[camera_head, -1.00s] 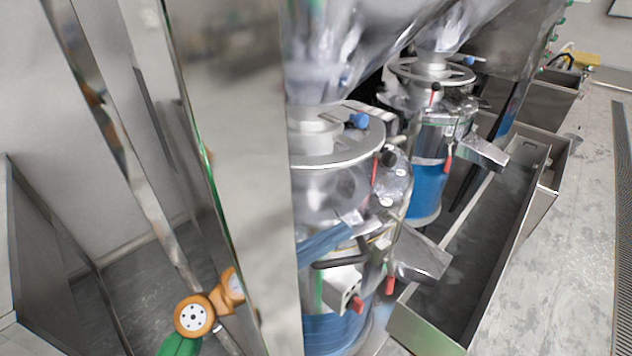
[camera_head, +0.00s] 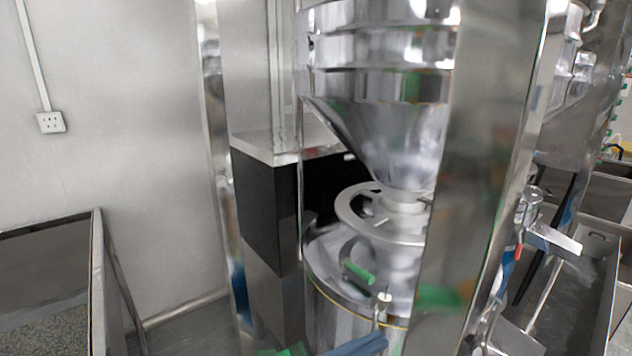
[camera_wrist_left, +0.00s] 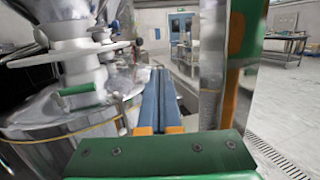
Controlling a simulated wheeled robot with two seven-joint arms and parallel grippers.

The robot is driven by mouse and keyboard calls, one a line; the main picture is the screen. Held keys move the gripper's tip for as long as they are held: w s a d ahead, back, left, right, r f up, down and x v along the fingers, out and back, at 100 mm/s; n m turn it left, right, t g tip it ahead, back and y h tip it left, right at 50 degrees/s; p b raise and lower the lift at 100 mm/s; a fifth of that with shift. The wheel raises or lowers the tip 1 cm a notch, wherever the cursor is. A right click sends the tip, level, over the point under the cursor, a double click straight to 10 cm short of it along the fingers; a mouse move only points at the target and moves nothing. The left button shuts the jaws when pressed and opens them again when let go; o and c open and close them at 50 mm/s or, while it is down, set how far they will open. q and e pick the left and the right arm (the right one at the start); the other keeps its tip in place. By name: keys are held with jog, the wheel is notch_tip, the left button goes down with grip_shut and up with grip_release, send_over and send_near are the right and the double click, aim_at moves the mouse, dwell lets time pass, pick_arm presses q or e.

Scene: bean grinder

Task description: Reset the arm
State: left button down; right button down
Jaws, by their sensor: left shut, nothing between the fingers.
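My left gripper (camera_head: 382,342) shows at the bottom middle of the head view, with only its blue fingers and a bit of green body visible. In the left wrist view its two long blue fingers (camera_wrist_left: 159,72) lie together, shut and empty. The fingers are in front of the lower drum of a steel grinder (camera_head: 345,322), whose funnel hopper (camera_head: 385,130) rises above it. In the left wrist view the grinder (camera_wrist_left: 60,118) is close on the left of the fingers. I cannot tell if they touch it. My right gripper is not in view.
A polished steel post (camera_head: 480,190) stands right of the grinder; in the left wrist view a post (camera_wrist_left: 211,75) is close right of the fingers. A bin of beans (camera_head: 45,300) is at the left. A steel trough (camera_head: 612,290) lies at the right. Open floor (camera_wrist_left: 285,105) shows beyond.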

pick_arm(q)
jog(key=w+a+f+m+t+y, duration=0.1)
jog(key=w+a+f+y, duration=0.15)
jog(key=f, duration=0.55)
jog(key=w+a+f+m+t+y, duration=0.1)
jog(key=w+a+f+y, duration=0.2)
jog(key=f, duration=0.6)
jog(key=s+a+f+m+g+y, duration=0.1)
jog(key=s+a+f+m+y, duration=0.2)
jog(key=f, duration=0.5)
jog(key=s+a+f+m+g+y, duration=0.1)
jog(key=s+a+f+m+y, duration=0.2)
jog(key=f, duration=0.4)
jog(key=s+a+f+m+g+y, duration=0.1)
jog(key=s+a+f+m+y, duration=0.2)
jog(key=f, duration=0.5)
jog(key=s+a+f+m+g+y, duration=0.1)
jog(key=s+a+f+m+g, duration=0.1)
jog(key=s, duration=0.7)
jog(key=s+a+f+m+g+y, duration=0.1)
jog(key=s+a+f+m+g, duration=0.1)
jog(key=s+a+f+m, duration=0.3)
jog(key=s+a+f+m+g+y, duration=0.1)
jog(key=s+a+f+m, duration=0.2)
jog(key=s, duration=1)
notch_tip(320, 180, down, 2)
jog(key=m, duration=0.4)
jog(key=shift+s+a+f+g+y, duration=0.15)
jog(key=shift+a+f+g+y, duration=0.1)
jog(key=shift+a+g+y, duration=0.15)
